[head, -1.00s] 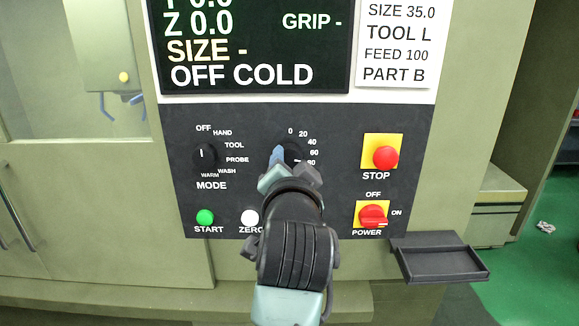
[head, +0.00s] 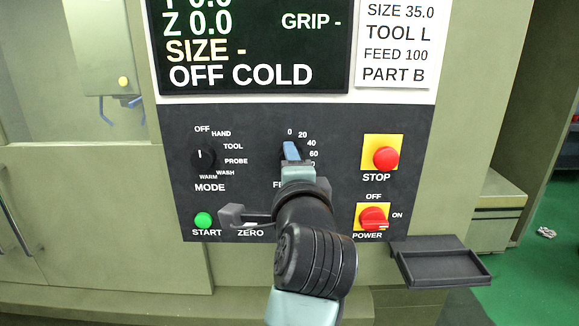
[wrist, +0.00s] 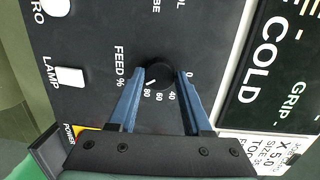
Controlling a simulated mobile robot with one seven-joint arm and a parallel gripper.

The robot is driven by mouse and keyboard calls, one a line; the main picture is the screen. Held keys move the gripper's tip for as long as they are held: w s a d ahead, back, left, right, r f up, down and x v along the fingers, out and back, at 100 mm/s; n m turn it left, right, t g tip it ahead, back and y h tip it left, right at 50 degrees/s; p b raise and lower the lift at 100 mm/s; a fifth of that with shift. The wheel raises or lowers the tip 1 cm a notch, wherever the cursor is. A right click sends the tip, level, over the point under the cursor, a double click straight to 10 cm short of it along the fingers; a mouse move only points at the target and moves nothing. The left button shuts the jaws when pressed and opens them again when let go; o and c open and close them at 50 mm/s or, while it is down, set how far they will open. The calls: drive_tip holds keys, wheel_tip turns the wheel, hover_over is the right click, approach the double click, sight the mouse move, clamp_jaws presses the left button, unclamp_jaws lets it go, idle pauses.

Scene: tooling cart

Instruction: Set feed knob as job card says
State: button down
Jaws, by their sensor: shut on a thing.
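The black feed knob (wrist: 161,74) sits between my gripper's two blue fingers (wrist: 160,74) in the wrist view, and the gripper is shut on it. A short white mark on the knob points toward the 80 end of its scale; the 100 label is hidden, so I cannot tell the exact setting. In the head view my gripper (head: 291,151) covers the knob and the lower part of its dial. The job card (head: 395,45) at the upper right reads size 35.0, tool L, feed 100, part B.
The display (head: 255,50) reads OFF COLD. The mode knob (head: 203,156) is at the left, the green start button (head: 203,220) below it. The red stop button (head: 385,158) and power switch (head: 373,218) are at the right, above a small black tray (head: 440,262).

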drive_tip(key=shift+m, duration=0.4)
drive_tip(key=shift+c, duration=1.7)
unclamp_jaws()
drive_tip(key=s+d+b, duration=0.1)
drive_tip(key=s+b, duration=0.3)
drive_tip(key=s, duration=0.9)
drive_tip(key=shift+d+r, duration=0.2)
drive_tip(key=shift+r, duration=0.15)
